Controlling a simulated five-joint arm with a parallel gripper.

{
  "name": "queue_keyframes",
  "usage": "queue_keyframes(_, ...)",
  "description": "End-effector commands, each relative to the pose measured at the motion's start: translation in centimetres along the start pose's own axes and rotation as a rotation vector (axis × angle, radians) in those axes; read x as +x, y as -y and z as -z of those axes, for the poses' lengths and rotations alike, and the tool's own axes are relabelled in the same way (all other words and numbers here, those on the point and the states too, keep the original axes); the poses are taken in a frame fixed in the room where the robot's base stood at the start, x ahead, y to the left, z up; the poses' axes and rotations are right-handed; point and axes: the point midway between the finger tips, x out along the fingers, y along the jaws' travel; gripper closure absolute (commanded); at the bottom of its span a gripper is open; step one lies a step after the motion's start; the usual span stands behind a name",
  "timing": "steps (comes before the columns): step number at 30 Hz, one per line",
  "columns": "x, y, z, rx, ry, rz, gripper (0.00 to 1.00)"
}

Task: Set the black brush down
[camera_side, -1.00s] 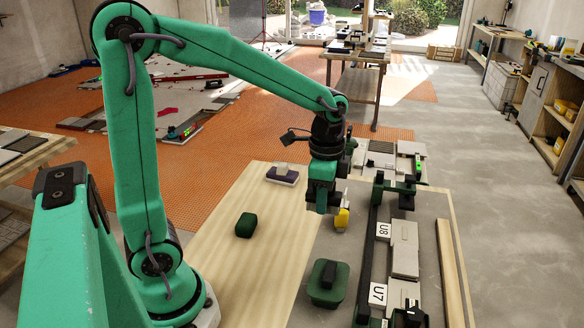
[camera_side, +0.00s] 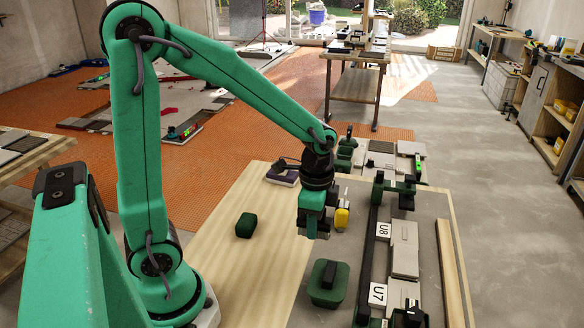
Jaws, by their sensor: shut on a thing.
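My gripper (camera_side: 314,234) points down over the front middle of the bench, above the seam between the pale wood and the grey board. Its jaws are closed on the black brush, which is mostly hidden by the fingers, so its outline is hard to make out. The gripper hangs behind the green block with a black top (camera_side: 328,280) and to the right of a dark green block (camera_side: 245,225). I cannot tell exactly how high it is above the surface.
A yellow object (camera_side: 342,217) stands close right of my gripper. To the right are a black rail (camera_side: 369,245), tiles (camera_side: 405,248) marked U8 and U7, and a wooden strip (camera_side: 450,272). Pale wood (camera_side: 260,270) at front left is clear.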

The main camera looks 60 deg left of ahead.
Motion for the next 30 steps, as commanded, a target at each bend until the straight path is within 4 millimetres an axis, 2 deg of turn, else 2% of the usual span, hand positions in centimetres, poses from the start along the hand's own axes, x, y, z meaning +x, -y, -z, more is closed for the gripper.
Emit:
queue_keyframes(8, 1.1, 1.7, -1.0, -0.005, 0.001, -0.001, 1.0)
queue_keyframes(24, 6.0, 8.7, -5.2, -0.004, 0.001, -0.001, 1.0)
queue_keyframes(30, 6.9, 9.9, -6.0, -0.001, 0.0, 0.001, 1.0)
